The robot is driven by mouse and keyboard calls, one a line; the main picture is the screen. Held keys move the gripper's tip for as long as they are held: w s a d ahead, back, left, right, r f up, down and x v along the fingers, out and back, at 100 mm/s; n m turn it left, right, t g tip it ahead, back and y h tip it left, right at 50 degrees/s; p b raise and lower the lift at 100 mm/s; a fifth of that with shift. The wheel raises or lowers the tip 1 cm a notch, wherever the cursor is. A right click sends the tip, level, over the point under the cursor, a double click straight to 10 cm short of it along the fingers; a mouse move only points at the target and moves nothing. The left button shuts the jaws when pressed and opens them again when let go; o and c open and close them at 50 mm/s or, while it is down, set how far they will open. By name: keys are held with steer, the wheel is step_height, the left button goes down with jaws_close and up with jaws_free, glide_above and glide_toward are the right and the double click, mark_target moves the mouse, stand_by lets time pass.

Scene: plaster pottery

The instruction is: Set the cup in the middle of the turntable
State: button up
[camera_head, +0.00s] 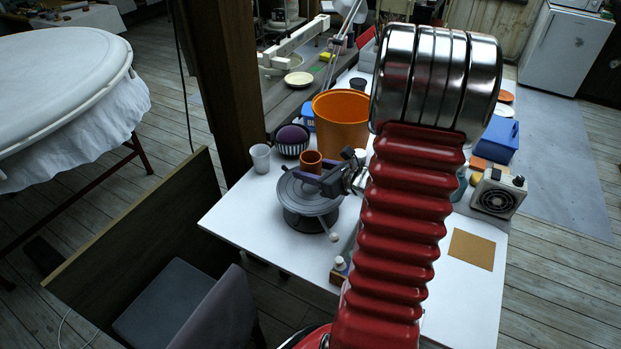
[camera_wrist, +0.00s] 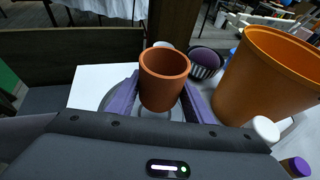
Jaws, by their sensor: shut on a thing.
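The cup (camera_head: 311,161) is a small terracotta-coloured pot. My gripper (camera_head: 309,178) is shut on it, one purple finger on each side. In the wrist view the cup (camera_wrist: 165,77) stands upright between the two fingers (camera_wrist: 160,100). The turntable (camera_head: 302,205) is a grey round disc on a dark base, on the white table. The cup is over the turntable's far part in the head view. Whether its bottom touches the disc cannot be told. In the wrist view the turntable (camera_wrist: 110,100) is mostly hidden behind the cup and fingers.
A large orange bucket (camera_head: 341,125) stands just behind the cup. A striped bowl with a purple ball (camera_head: 292,139) and a white cup (camera_head: 260,158) stand at the far left. A small bottle (camera_head: 340,266) is near the front. The table (camera_head: 250,215) is clear left of the turntable.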

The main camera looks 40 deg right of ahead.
steer(key=shift+f, duration=1.7)
steer(key=shift+f, duration=0.3)
steer(key=o, duration=1.1)
steer(key=shift+r, duration=0.15)
steer(key=shift+r, duration=0.2)
steer(key=v, duration=1.2)
steer(key=shift+s+a+f, duration=0.1)
